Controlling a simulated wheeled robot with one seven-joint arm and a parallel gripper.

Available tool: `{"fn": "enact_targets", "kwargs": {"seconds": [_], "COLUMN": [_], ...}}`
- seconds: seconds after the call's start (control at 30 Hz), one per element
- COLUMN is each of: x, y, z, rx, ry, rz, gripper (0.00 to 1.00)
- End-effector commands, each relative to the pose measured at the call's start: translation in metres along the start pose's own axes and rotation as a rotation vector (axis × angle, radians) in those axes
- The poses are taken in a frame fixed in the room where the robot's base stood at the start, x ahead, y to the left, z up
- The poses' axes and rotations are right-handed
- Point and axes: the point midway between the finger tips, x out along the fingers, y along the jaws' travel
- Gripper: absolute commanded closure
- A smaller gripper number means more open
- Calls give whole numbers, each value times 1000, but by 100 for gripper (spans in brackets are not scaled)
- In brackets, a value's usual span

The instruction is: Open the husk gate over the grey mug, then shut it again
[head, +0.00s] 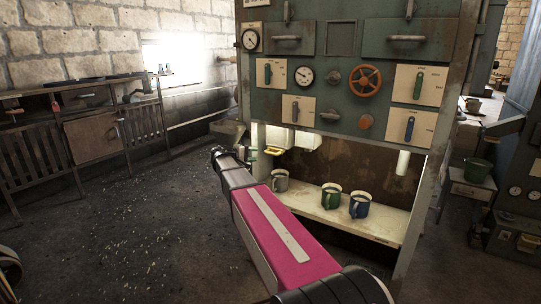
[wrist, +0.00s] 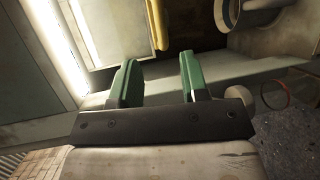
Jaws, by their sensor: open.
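The grey mug (head: 280,182) stands at the left end of the lit shelf in the head view, under a pale chute (head: 279,136). A yellow bar (head: 273,151), apparently the gate's handle, sits at the chute's lower edge above the mug. I cannot tell whether the gate is open or shut. My gripper (wrist: 157,70) is open and empty, its two green fingers apart. In the wrist view the yellow bar (wrist: 157,24) lies beyond the fingertips, roughly between them, and does not touch them. A grey rounded form (wrist: 232,14) at top right looks like the mug.
A green mug (head: 331,197) and a blue mug (head: 359,206) stand further right on the shelf (head: 385,226). A second chute (head: 306,141) hangs beside the first. The green panel (head: 340,95) with levers and a red wheel (head: 365,80) is above.

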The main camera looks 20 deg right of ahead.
Motion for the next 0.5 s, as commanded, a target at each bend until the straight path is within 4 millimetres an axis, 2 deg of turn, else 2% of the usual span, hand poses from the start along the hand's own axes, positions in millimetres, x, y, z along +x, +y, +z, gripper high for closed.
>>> {"fn": "enact_targets", "kwargs": {"seconds": [0.5], "x": [82], "y": [-1], "z": [0], "rx": [1], "ry": [-1], "rz": [-3], "gripper": [59]}}
